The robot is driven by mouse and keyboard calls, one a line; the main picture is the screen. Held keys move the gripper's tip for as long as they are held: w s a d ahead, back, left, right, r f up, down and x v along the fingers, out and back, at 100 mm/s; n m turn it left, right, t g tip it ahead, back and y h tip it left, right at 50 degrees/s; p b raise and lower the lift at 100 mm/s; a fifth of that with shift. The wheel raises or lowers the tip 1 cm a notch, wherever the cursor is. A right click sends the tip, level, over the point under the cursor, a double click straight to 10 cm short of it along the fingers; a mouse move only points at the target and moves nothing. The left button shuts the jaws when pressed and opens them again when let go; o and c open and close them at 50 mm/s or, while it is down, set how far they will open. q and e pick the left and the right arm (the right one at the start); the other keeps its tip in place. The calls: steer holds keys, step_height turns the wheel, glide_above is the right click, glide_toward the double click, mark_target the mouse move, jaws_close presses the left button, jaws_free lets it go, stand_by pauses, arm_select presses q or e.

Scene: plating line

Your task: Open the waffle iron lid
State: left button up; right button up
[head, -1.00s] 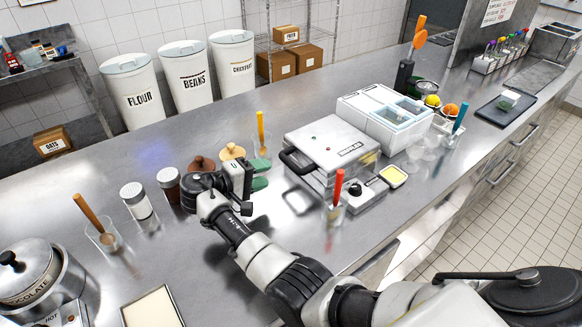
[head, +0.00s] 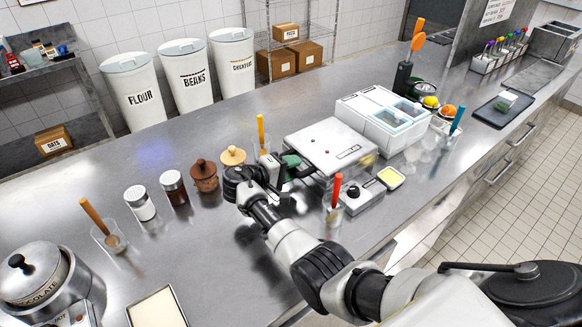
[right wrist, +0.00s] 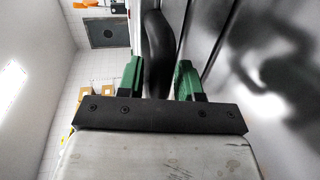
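The waffle iron (head: 330,147) stands on the steel counter with its pale, flat lid down. Its black handle is at the lid's left edge, mostly hidden by my right gripper (head: 284,166) in the head view. In the right wrist view the dark handle (right wrist: 158,42) lies between the two green fingers of my right gripper (right wrist: 159,78). The fingers are apart on either side of it, and a grip on it is not evident. My left gripper is not in view.
A cup with a red-handled tool (head: 335,205) stands just in front of the iron. A white bin unit (head: 382,118) adjoins its right side.

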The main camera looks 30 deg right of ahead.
jaws_close()
steer(key=shift+r, duration=0.1)
